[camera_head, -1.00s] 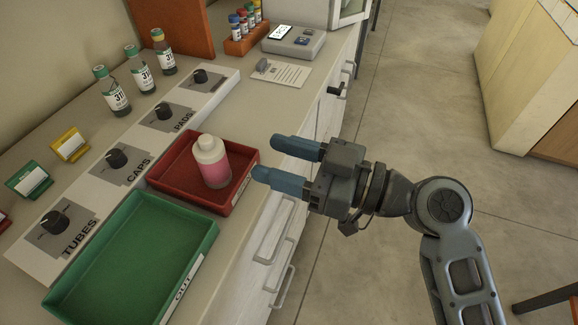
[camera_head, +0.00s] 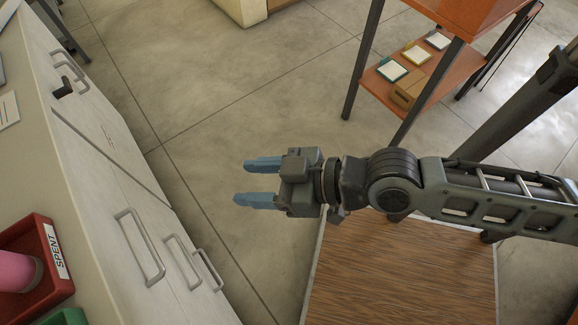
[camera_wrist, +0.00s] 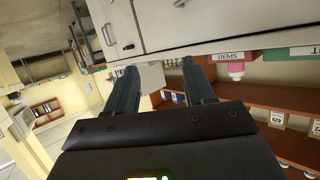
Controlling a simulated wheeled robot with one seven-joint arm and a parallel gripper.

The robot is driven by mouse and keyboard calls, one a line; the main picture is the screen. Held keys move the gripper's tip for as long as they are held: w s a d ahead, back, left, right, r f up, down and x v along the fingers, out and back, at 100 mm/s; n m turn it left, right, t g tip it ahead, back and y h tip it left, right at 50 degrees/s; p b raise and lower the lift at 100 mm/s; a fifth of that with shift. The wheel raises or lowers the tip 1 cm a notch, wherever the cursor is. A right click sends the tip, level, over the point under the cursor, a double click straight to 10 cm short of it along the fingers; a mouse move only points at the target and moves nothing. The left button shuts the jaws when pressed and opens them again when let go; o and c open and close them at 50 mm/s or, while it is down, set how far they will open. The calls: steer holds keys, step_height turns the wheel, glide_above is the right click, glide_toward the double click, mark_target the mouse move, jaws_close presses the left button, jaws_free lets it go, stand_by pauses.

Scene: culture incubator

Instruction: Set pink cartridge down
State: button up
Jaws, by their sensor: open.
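The pink cartridge (camera_head: 14,272) rests in the red tray labelled SPENT (camera_head: 45,291), cut off by the left edge of the head view. In the wrist view the pink cartridge (camera_wrist: 236,68) shows at the upper right by the SPENT tray (camera_wrist: 216,58), the picture being turned over. My gripper (camera_head: 243,181) is open and empty, its two blue fingers pointing left over the floor, well to the right of the tray. The open fingers (camera_wrist: 157,66) also show in the wrist view with nothing between them.
The bench with drawer handles (camera_head: 139,247) runs along the left. A green tray (camera_head: 66,318) barely shows at the lower left. An orange shelf rack (camera_head: 447,82) stands at the upper right, and a wood-grained top (camera_head: 400,275) lies below my arm. Open floor (camera_head: 205,95) lies between.

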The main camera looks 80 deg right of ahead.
steer(key=s+r+h, duration=0.1)
steer(key=s+r, duration=0.5)
steer(key=s, duration=0.4)
steer(key=shift+s+d+r+t, duration=0.2)
steer(key=shift+s+d+t, duration=0.05)
steer(key=shift+s+t, duration=0.15)
steer(key=shift+c, duration=0.3)
